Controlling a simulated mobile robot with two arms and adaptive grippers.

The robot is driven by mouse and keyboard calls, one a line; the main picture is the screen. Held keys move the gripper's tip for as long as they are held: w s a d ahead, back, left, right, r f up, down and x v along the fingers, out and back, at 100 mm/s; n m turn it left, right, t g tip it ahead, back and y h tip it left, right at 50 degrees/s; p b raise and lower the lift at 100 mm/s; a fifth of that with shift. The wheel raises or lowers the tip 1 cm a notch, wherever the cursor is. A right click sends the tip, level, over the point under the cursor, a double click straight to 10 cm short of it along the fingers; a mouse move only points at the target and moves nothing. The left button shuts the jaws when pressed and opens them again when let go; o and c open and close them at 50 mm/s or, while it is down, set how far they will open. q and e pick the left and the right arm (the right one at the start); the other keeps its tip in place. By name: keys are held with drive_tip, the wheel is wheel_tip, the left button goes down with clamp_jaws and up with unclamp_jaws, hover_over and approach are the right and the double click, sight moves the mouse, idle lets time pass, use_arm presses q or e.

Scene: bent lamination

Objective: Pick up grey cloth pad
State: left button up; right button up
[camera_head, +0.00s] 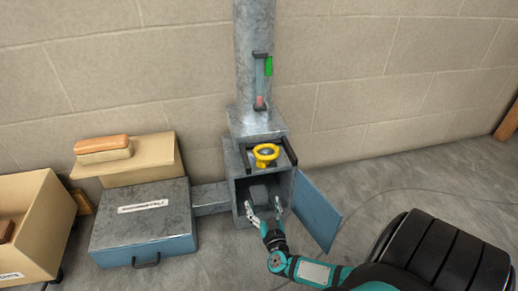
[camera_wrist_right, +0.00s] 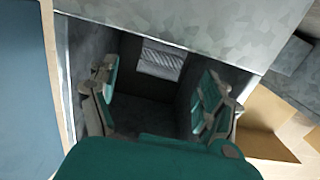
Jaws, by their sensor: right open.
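The grey cloth pad (camera_head: 259,194) is a small dark grey block shape inside the open metal cabinet (camera_head: 240,207) at the foot of the pipe. In the right wrist view a light grey ribbed piece (camera_wrist_right: 161,60), which looks like the pad, lies deeper in the cabinet, beyond the fingers. My right gripper (camera_head: 264,214) is at the cabinet opening with its fingers spread, in front of the pad. It also shows in the right wrist view (camera_wrist_right: 157,100), open with nothing between the fingers. My left gripper is not in view.
The blue cabinet door (camera_head: 317,211) hangs open to the right. A yellow handwheel (camera_head: 266,154) and dark bars sit on top. A grey-blue case (camera_head: 144,222) stands left, with a cardboard box (camera_head: 140,163) bearing an orange-topped brush (camera_head: 102,149) behind it. Floor at right is mostly clear.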

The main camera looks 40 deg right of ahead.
sight(261, 200)
drive_tip(key=b+x, duration=0.4)
drive_tip(key=shift+w+f, duration=0.1)
drive_tip(key=shift+f, duration=0.2)
drive_tip(key=shift+w+d+r, duration=0.15)
drive_tip(key=shift+w+d, duration=0.1)
drive_tip(key=shift+w, duration=0.15)
drive_tip(key=c, duration=1.1)
